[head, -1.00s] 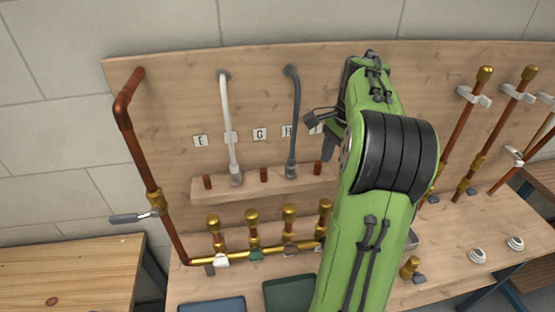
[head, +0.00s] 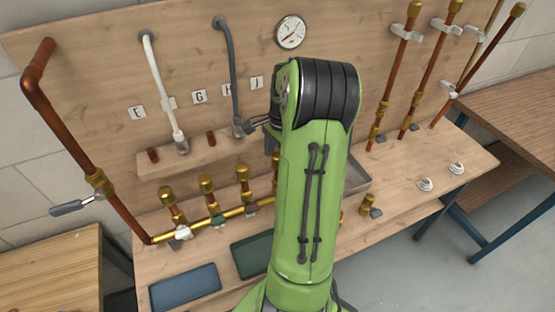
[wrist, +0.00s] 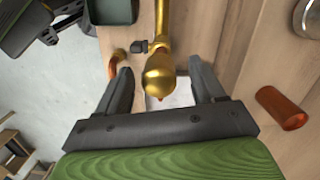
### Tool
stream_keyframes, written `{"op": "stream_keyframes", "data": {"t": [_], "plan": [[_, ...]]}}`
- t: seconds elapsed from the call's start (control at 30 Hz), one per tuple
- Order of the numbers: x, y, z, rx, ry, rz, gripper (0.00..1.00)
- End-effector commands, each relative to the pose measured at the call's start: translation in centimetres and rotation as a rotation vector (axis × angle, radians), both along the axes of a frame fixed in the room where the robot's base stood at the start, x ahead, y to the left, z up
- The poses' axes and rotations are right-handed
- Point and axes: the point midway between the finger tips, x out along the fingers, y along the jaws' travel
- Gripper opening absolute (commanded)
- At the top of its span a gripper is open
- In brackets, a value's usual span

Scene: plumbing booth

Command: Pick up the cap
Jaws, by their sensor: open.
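In the wrist view a rounded brass cap (wrist: 160,78) sits on top of a brass pipe, between the two fingers of my open gripper (wrist: 162,84). The fingers stand apart on either side of it, and I see no clear contact. In the head view several similar brass caps, such as the left one (head: 166,193), stand on upright stubs along the brass manifold (head: 200,222). My gripper (head: 262,123) is mostly hidden behind my green arm there, with only a dark part showing. I cannot tell from the head view which cap is between the fingers.
A blue tray (head: 185,288) and a dark green tray (head: 251,256) lie on the bench front. A grey hose (head: 228,75) and a white hose (head: 162,85) rise behind the manifold. A small brass fitting (head: 367,205) stands right of my arm. A copper stub (wrist: 282,108) is right of the fingers.

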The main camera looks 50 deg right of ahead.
Motion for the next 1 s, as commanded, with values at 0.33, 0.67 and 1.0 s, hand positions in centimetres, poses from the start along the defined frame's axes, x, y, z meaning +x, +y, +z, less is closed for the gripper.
{"op": "stream_keyframes", "data": {"t": [0.33,0.67,1.0], "plan": [[0.0,0.0,-0.1,-0.001,-0.001,0.000,0.48],[0.0,0.0,-0.1,-0.001,-0.001,0.000,0.09],[0.1,-0.1,3.9,-0.007,-0.005,-0.002,0.09]]}}
